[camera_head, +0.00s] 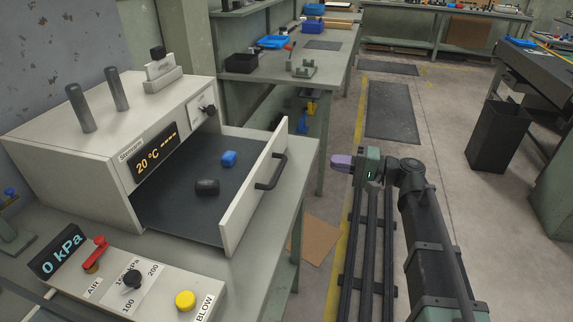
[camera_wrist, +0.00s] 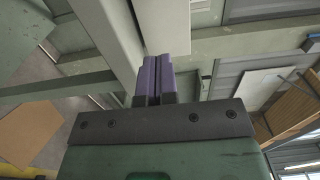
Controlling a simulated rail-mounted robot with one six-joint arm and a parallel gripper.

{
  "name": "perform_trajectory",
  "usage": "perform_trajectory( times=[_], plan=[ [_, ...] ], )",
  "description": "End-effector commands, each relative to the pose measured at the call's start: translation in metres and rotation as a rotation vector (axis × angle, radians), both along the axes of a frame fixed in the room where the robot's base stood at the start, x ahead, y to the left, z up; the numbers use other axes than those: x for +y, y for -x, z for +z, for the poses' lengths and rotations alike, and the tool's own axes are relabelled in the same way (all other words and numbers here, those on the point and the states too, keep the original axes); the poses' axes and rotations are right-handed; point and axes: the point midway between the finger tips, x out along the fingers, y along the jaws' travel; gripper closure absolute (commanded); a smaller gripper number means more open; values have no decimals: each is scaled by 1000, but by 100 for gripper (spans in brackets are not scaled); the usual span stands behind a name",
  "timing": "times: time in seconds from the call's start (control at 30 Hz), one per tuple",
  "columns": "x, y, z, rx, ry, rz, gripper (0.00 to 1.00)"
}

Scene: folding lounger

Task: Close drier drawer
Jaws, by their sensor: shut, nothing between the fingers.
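The drier (camera_head: 110,150) is a white box on the table at the left, with an orange display reading 20 °C. Its drawer (camera_head: 180,205) is pulled out to the right, showing a dark tray floor. The drawer's white front (camera_head: 240,200) carries a dark handle (camera_head: 272,172). A blue block (camera_head: 228,159) and a black block (camera_head: 207,187) lie in the drawer. My gripper (camera_head: 341,162) has purple fingers, shut and empty, pointing left toward the drawer front, apart from the handle. In the wrist view the closed fingers (camera_wrist: 155,80) point up the picture; I cannot identify the surfaces beyond them.
A control panel (camera_head: 125,280) with a red lever and a yellow button sits in front of the drier. The table's right edge (camera_head: 305,180) lies between the drawer and my arm. Another bench (camera_head: 300,75) stands behind. A dark bin (camera_head: 497,135) stands at the right.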

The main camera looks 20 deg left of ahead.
Motion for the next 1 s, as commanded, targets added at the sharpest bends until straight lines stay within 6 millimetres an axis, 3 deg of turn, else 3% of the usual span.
perform_trajectory(
  times=[0.23, 0.73, 1.0],
  plan=[
    [19, 3, 0, -1, 4, 1, 100],
    [120, 20, -1, -1, 5, 1, 100],
    [138, 23, -1, -2, 5, -1, 100]
  ],
)
